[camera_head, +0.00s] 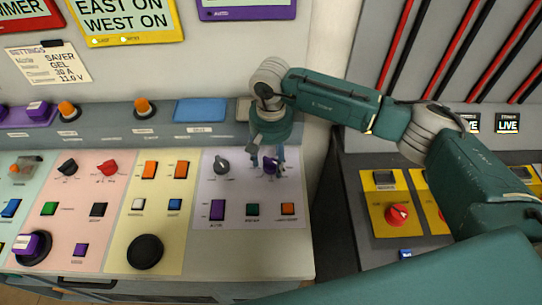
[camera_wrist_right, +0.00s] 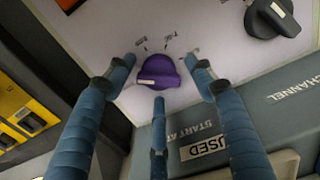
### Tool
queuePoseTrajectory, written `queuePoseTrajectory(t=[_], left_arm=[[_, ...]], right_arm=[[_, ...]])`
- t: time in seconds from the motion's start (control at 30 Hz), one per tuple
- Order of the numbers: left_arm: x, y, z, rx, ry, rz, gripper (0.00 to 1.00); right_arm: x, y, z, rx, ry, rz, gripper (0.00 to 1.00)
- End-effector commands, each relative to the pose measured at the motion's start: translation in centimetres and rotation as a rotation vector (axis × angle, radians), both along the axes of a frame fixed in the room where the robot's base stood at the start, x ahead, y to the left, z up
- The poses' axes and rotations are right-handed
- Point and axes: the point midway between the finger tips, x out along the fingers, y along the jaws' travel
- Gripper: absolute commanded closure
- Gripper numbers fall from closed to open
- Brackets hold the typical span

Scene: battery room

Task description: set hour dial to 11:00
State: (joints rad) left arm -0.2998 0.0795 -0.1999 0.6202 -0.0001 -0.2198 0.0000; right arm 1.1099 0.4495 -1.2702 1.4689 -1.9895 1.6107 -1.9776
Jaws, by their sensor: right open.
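The purple dial (camera_head: 269,167) with scale marks sits on the pale lilac panel. In the right wrist view the purple dial (camera_wrist_right: 158,71) is near the words "START AT", with its raised bar lying roughly crosswise. My right gripper (camera_head: 268,160) is above this dial, pointing down. In the wrist view the right gripper's (camera_wrist_right: 160,82) fingers are spread open on both sides and below the dial; I see no clear contact. The scale marks are too small to read. My left gripper is not in view.
A black knob (camera_head: 222,167) stands just left of the purple dial. A purple switch (camera_head: 217,210), a dark green button (camera_head: 252,210) and an orange button (camera_head: 288,209) lie in front. A yellow panel with a red knob (camera_head: 398,214) is at right. A paper note (camera_head: 49,62) hangs upper left.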

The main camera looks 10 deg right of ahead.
Motion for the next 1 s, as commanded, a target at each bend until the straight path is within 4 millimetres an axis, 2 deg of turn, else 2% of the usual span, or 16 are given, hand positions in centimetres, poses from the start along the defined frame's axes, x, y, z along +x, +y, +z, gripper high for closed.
queuePoseTrajectory(t=[0.3,0.5,0.53,0.63,1.0], left_arm=[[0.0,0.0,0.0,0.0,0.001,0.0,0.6],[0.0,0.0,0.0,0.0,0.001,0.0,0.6],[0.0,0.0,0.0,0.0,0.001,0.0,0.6],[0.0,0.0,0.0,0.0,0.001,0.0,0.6],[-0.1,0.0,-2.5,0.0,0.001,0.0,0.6]], right_arm=[[0.0,0.0,-0.3,0.001,-0.001,0.0,0.48],[0.1,0.0,-0.2,0.001,-0.002,0.0,0.88],[0.1,0.0,-0.2,0.0,-0.003,-0.001,0.91],[0.1,0.0,-0.2,0.0,-0.004,-0.002,0.91],[0.4,-0.1,-0.3,0.001,-0.01,-0.098,0.91]])
